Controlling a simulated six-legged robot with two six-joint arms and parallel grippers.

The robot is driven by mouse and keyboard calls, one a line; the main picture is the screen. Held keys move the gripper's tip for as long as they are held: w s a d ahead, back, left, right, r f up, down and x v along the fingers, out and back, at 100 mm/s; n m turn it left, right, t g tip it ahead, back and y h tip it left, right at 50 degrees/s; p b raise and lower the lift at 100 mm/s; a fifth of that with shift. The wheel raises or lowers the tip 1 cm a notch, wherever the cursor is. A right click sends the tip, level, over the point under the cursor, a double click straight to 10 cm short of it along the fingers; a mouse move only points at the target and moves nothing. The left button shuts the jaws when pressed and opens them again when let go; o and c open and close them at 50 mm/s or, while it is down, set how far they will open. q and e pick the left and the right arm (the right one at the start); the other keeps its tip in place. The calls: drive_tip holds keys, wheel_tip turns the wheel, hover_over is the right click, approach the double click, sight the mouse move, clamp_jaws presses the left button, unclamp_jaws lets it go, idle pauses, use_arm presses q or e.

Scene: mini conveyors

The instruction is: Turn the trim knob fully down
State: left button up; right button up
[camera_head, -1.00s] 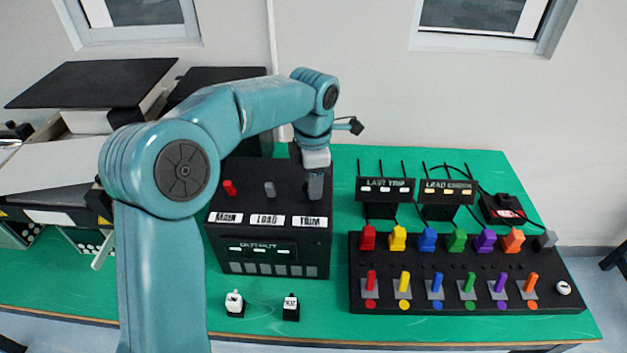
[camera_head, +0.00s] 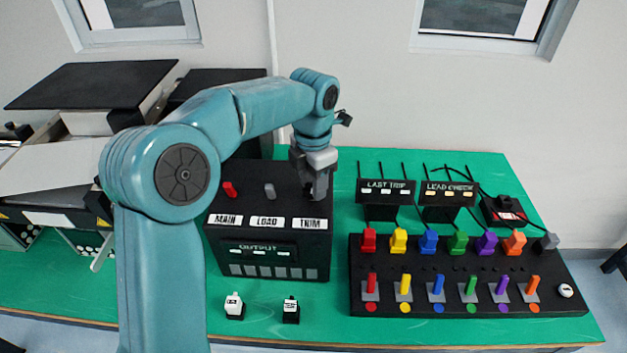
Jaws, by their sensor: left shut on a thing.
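The black output box (camera_head: 225,262) stands on the green table with labels MAIN, LOAD and TRIM along its top front edge. The TRIM label (camera_head: 309,223) is at the right. My left gripper (camera_head: 318,190) comes down over the box top just behind that label and is shut on the trim knob, which the fingers mostly hide. The knob's exact turn cannot be seen. A red knob (camera_head: 229,189) stands behind MAIN and a grey knob (camera_head: 269,190) behind LOAD. My right gripper is not in view.
A black panel (camera_head: 360,300) with several coloured levers and plugs lies to the right. The LAST TRIP (camera_head: 387,190) and LOAD ORDER-like (camera_head: 449,192) signs stand behind it. Two small blocks (camera_head: 234,306) (camera_head: 291,310) sit in front of the box. A conveyor (camera_head: 60,170) is at left.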

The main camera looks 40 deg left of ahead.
use_arm(q)
drive_tip(key=shift+a+r, duration=0.1)
drive_tip(key=o, duration=1.1)
drive_tip(key=shift+s, duration=0.1)
drive_tip(key=shift+c, duration=0.2)
drive_tip(key=shift+r, duration=0.15)
wheel_tip(320, 180, up, 16)
drive_tip(key=p, duration=0.2)
drive_tip(key=shift+p, duration=0.4)
